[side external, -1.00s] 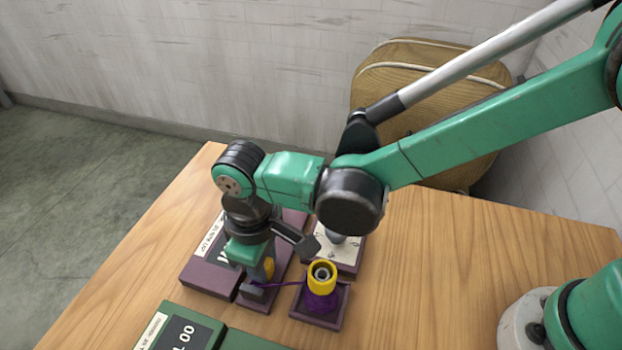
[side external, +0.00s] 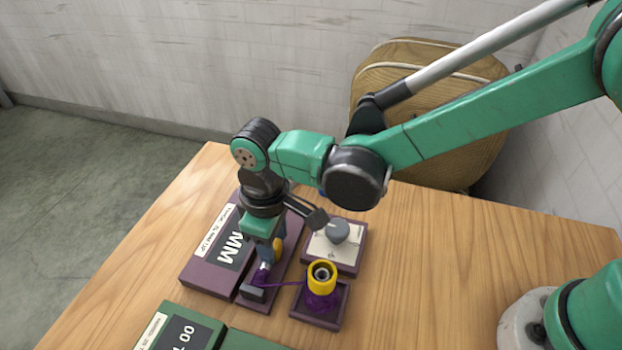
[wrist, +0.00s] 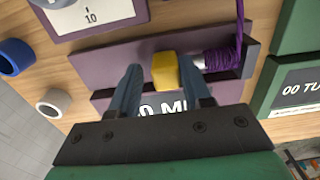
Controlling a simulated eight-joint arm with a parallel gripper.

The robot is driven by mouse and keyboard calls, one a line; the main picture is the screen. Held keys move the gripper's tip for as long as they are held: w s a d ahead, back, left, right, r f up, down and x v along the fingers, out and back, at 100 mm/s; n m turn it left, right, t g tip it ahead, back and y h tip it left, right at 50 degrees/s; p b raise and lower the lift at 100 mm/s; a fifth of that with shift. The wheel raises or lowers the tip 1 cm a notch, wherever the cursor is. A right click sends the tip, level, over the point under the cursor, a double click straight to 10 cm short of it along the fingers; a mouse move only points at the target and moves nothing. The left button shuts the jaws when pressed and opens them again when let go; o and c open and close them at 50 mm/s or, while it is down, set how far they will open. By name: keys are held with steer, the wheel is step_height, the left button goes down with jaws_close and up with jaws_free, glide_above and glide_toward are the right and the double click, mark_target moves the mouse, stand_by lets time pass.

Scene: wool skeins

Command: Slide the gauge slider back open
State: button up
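The gauge is a long dark purple base (side external: 283,262), and its raised walls also show in the wrist view (wrist: 112,62). The yellow slider (wrist: 164,71) sits on it, partly visible in the side view (side external: 277,249). Purple yarn is wound on a metal rod (wrist: 216,58) to the slider's right in the wrist view. My gripper (wrist: 160,78) points down with its two fingers astride the slider. A narrow gap shows at the left finger; the right finger is close against the slider, contact unclear. In the side view my gripper (side external: 266,255) hides part of the gauge.
A purple tray (side external: 343,312) holds a yellow-topped spool (side external: 322,277) with yarn running to the gauge. Behind it, a pale panel (side external: 325,249) bears a grey knob (side external: 338,231). A purple labelled block (side external: 203,275) and green block (side external: 205,335) stand nearby.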

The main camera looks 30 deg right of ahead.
steer(key=shift+r, duration=2.8)
steer(key=shift+d, duration=0.15)
steer(key=s+d+r+m+t, duration=0.1)
steer(key=d+r+m+t, duration=0.1)
steer(key=d, duration=0.6)
steer(key=s+d+r+m+t, duration=0.1)
steer(key=d+m, duration=0.3)
steer(key=d, duration=0.4)
steer(key=s+d+r+m+t, duration=0.1)
steer(key=d+r+m+t, duration=0.2)
steer(key=d, duration=0.5)
steer(key=shift+s+d+t, duration=0.15)
steer(key=shift+s+t, duration=0.2)
steer(key=shift+t, duration=0.25)
steer(key=shift+r, duration=0.1)
